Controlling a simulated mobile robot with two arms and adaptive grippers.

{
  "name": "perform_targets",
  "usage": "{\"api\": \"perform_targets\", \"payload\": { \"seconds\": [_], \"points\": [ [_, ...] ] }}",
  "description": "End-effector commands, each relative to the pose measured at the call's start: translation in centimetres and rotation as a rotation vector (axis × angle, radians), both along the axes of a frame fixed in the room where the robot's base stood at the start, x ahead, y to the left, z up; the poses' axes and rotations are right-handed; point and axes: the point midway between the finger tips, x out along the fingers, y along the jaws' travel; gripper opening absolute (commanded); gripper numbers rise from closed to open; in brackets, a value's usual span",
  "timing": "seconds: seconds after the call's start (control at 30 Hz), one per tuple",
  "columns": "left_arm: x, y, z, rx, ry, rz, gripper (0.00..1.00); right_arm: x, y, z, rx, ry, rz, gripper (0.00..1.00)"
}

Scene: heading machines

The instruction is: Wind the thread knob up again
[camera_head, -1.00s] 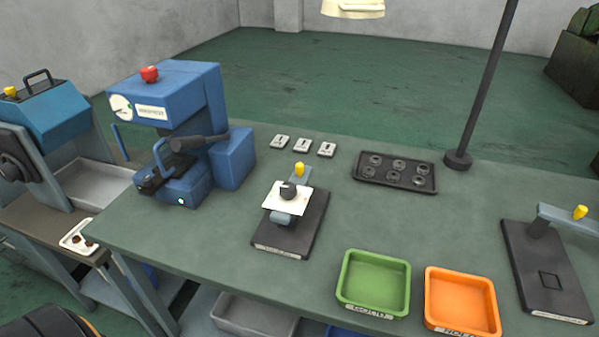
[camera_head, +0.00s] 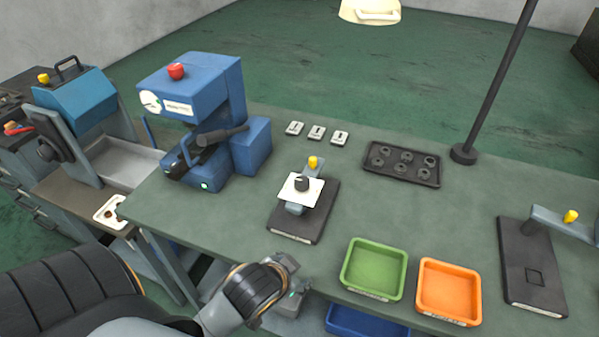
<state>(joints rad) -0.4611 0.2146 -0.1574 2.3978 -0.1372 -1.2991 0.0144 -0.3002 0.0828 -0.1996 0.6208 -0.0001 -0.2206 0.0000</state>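A small dark round knob (camera_head: 302,184) sits on a white square plate (camera_head: 292,194) on a small stand with a dark base (camera_head: 318,222) in the middle of the bench. A yellow knob (camera_head: 313,162) stands on the grey arm just behind the plate. Which one is the thread knob is not labelled legibly. My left arm comes in from the lower left, and its gripper (camera_head: 290,277) is at the bench's front edge, below and apart from the stand. Its fingers are too unclear to read. My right gripper is not in view.
A blue machine (camera_head: 200,85) with a red button stands left on the bench (camera_head: 225,225). A green tray (camera_head: 374,268) and an orange tray (camera_head: 448,290) lie front right. A second stand (camera_head: 532,275) is far right. A dark tray (camera_head: 402,163) and a lamp pole (camera_head: 490,90) stand behind.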

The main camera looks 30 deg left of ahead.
Motion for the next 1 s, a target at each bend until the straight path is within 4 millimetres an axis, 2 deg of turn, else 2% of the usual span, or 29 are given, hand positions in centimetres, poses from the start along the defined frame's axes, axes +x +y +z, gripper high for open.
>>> {"api": "perform_targets", "payload": {
  "seconds": [0.03, 0.17, 0.27, 0.37, 0.4, 0.5, 0.6, 0.7, 0.8, 0.87, 0.97, 1.0],
  "points": [
    [2.1, 0.5, 1.3, 0.04, -0.083, -0.022, 0.59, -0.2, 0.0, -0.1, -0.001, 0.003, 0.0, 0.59],
    [7.2, 1.2, 6.0, 0.143, -0.317, -0.087, 0.59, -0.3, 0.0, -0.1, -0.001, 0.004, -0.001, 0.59],
    [11.1, 1.0, 11.1, 0.242, -0.534, -0.167, 0.59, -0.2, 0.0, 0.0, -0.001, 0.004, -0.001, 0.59],
    [14.5, -0.3, 18.0, 0.38, -0.806, -0.298, 0.59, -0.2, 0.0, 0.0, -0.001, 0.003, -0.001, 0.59],
    [15.5, -1.3, 21.2, 0.449, -0.928, -0.371, 0.59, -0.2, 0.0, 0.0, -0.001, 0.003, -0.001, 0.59],
    [16.1, -5.1, 28.2, 0.638, -1.223, -0.604, 0.59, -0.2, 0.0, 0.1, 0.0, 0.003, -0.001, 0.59],
    [14.8, -9.4, 32.2, 0.839, -1.455, -0.89, 0.59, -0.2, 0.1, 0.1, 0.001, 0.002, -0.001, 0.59],
    [12.8, -12.7, 32.8, 1.052, -1.591, -1.23, 0.59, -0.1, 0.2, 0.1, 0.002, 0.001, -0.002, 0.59],
    [11.4, -13.6, 30.5, 1.269, -1.598, -1.613, 0.59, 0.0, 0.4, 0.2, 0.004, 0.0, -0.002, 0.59],
    [11.1, -12.5, 28.3, 1.39, -1.523, -1.856, 0.59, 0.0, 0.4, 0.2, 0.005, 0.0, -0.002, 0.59],
    [11.5, -8.2, 24.9, 1.554, -1.272, -2.234, 0.59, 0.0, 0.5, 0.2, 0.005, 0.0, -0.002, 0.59],
    [11.7, -5.8, 23.8, 1.597, -1.138, -2.365, 0.59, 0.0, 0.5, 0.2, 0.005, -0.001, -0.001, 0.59]
  ]
}}
